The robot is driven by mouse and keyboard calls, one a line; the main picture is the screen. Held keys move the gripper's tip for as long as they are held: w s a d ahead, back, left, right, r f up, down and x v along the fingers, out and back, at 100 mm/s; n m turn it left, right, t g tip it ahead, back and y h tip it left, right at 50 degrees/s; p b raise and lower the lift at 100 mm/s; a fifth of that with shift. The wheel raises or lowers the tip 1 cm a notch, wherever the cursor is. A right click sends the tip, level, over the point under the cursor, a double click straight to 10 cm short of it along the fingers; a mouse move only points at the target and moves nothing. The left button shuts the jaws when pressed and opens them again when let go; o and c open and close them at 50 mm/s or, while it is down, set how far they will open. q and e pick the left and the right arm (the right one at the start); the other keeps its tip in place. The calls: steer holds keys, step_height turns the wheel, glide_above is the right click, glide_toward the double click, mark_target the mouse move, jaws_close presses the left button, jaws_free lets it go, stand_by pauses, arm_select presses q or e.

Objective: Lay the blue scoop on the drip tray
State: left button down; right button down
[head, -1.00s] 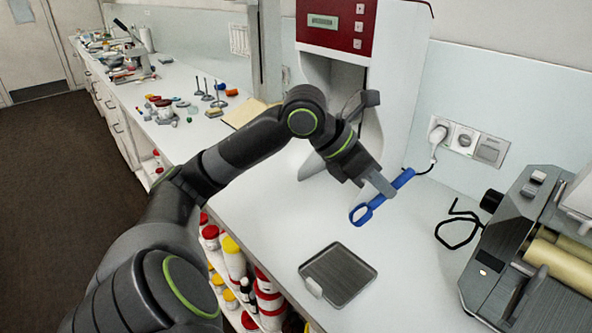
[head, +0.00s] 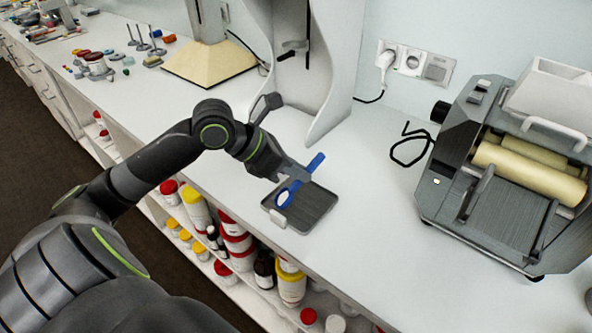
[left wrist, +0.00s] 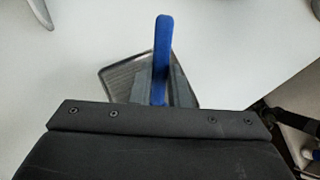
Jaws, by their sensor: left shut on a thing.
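The blue scoop (head: 315,164) is held in my left gripper (head: 292,176), which is shut on its handle. Its ring-like end points toward the front left and its handle toward the back right. In the head view the scoop overlaps the grey drip tray (head: 318,214), over its back left part; I cannot tell whether it touches the tray. In the left wrist view the blue handle (left wrist: 163,45) stands out between the fingers, with the drip tray (left wrist: 120,78) below it. My right gripper is not in view.
A white machine (head: 340,90) stands behind the tray. A roller mill (head: 450,185) is on the right, with a black cable (head: 398,155) beside it. The counter's front edge is close to the tray, above shelves of jars (head: 236,240). The counter right of the tray is clear.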

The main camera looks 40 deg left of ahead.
arm_select(q)
steer(key=shift+f, duration=0.4)
steer(key=shift+f, duration=0.1)
steer(key=c, duration=1.4)
jaws_free()
